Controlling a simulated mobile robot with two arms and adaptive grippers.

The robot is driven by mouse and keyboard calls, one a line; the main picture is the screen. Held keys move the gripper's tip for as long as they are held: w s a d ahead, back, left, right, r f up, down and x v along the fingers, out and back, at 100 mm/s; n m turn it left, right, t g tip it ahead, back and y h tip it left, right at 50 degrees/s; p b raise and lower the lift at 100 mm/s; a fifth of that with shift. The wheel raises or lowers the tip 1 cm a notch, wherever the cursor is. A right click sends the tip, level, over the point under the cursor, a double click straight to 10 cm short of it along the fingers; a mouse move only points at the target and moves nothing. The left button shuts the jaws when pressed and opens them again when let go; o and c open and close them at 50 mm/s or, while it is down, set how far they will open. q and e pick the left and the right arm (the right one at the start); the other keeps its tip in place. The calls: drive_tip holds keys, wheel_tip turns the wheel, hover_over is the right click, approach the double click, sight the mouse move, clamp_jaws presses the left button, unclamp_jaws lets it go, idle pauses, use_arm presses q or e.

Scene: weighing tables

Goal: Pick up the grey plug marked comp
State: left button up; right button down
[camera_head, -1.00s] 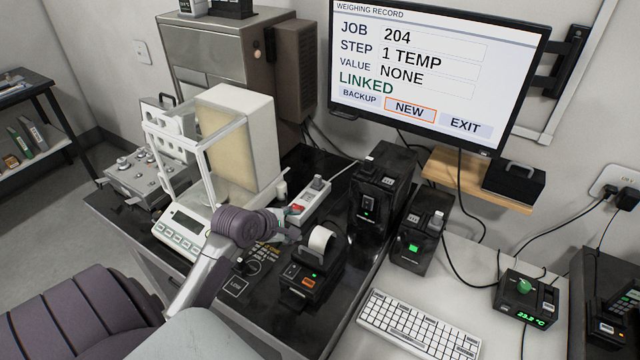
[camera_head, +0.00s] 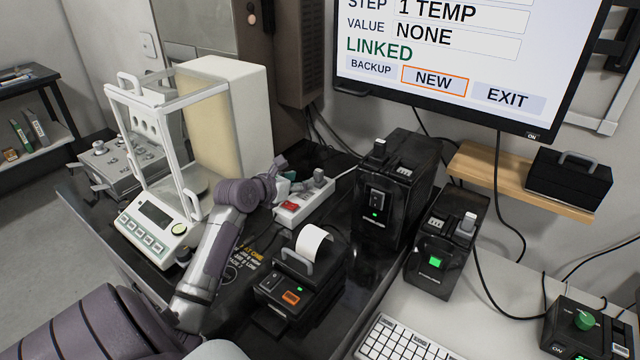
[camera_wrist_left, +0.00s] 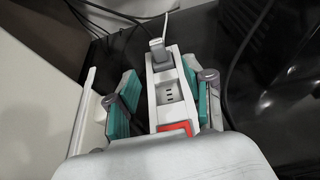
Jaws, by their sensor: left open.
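A grey plug (camera_head: 319,176) stands in the far end of a white power strip (camera_head: 305,207) with a red switch, behind the label printer. In the left wrist view the plug (camera_wrist_left: 158,50) has a pale cable leading away; the strip (camera_wrist_left: 169,90) shows an empty socket and the red switch nearer. No marking on the plug is legible. My left gripper (camera_head: 283,187) is open over the near part of the strip. In the left wrist view its teal-padded fingers (camera_wrist_left: 160,98) lie either side of the strip, short of the plug. My right gripper is not in view.
A glass-sided balance (camera_head: 160,215) stands left of my arm. The label printer (camera_head: 300,285) is in front of the strip. Two black units (camera_head: 400,190) (camera_head: 446,250) with pale plugs on top stand to the right. Loose dark cables run behind the strip.

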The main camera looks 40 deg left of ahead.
sight(316, 174)
use_arm(q)
drive_tip(key=x, duration=0.5)
drive_tip(key=shift+f, duration=0.1)
drive_tip(key=shift+r+b+x, duration=0.2)
drive_tip(key=shift+b+x, duration=0.35)
drive_tip(key=shift+x, duration=2.1)
drive_tip(key=shift+w+a, duration=0.1)
drive_tip(key=shift+a, duration=0.05)
drive_tip(key=shift+c, duration=0.2)
clamp_jaws()
